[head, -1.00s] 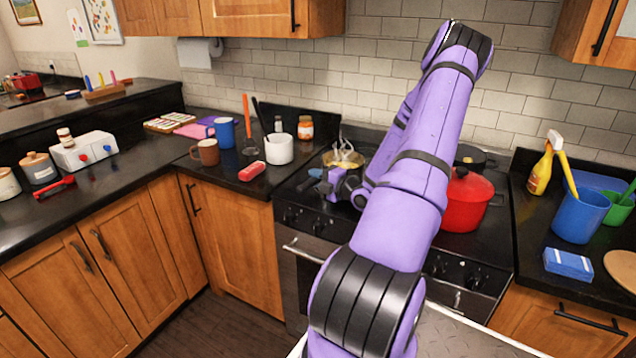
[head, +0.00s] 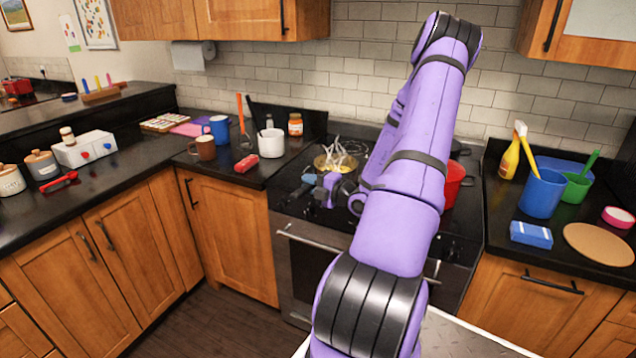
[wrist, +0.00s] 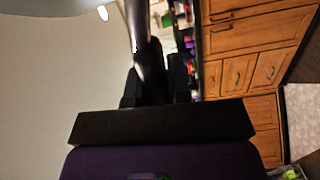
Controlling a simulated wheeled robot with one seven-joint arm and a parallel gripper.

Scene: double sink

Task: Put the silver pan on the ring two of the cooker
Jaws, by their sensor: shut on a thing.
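My gripper (head: 318,190) is over the left part of the cooker (head: 290,205), mostly purple and small in the head view. In the wrist view it is shut on a dark handle (wrist: 148,55). What that handle belongs to does not show clearly. A large pale grey surface fills the left of the wrist view; I cannot tell whether it is the silver pan or background. A shiny, yellowish pan (head: 330,162) with pale thin shapes over it is at the rear left of the cooker, just behind my gripper. My arm hides much of the cooker top.
A red pot (head: 453,185) is partly hidden on the right of the cooker. To the left are a white utensil pot (head: 271,143), a brown mug (head: 202,147) and a red block (head: 246,163). To the right are a blue bucket (head: 541,193), a blue box (head: 531,235) and a round board (head: 598,244).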

